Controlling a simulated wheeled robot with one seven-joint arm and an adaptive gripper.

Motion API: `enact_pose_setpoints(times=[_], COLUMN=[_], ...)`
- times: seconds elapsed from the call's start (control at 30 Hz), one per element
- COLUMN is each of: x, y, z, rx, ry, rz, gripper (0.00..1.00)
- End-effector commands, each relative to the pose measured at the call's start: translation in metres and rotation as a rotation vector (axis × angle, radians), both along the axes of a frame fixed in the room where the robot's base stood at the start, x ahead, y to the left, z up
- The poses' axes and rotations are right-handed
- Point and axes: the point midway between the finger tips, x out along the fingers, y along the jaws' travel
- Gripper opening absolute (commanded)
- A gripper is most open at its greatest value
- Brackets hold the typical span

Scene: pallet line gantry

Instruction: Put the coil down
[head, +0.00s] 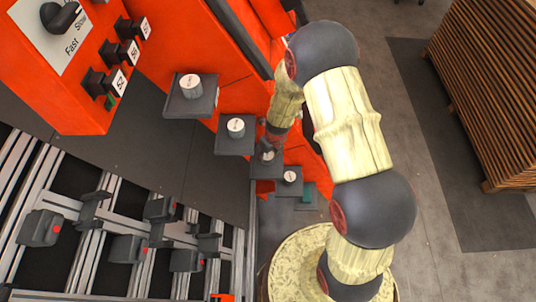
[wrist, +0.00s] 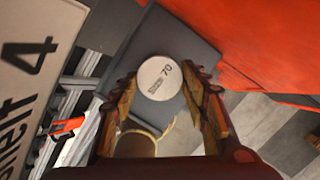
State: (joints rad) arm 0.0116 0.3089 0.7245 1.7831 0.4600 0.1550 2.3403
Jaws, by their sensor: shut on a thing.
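The coil (wrist: 160,77) is a short cylinder with a round white top marked 70. In the wrist view it sits between the fingertips of my gripper (wrist: 166,82), which is shut on it. A dark grey square plate (wrist: 190,40) is right behind the coil; I cannot tell whether the coil touches it. In the head view my gripper (head: 270,145) is at the third grey plate (head: 260,171) along the orange machine, with the white-topped coil (head: 268,156) at its tip. The coil's underside is hidden.
Other grey plates beside it carry white-topped cylinders (head: 190,86), (head: 236,127), (head: 290,177). The orange machine (head: 225,55) rises close behind. A metal roller frame (head: 100,235) lies at lower left. A slatted wooden stack (head: 490,90) stands at right, with clear floor (head: 430,200) before it.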

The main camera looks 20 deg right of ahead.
Motion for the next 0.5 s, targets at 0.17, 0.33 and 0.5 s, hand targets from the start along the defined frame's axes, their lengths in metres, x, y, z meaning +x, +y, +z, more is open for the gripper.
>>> enact_pose_setpoints(times=[0.17, 0.33, 0.5], x=[0.0003, -0.0003, -0.0002], y=[0.0001, 0.0001, 0.0001], z=[0.0009, -0.0008, -0.0006], rx=[0.0, 0.0, 0.001], ry=[0.0, 0.001, 0.001], rz=[0.0, 0.0, 0.0], gripper=[0.1, 0.5, 0.59])
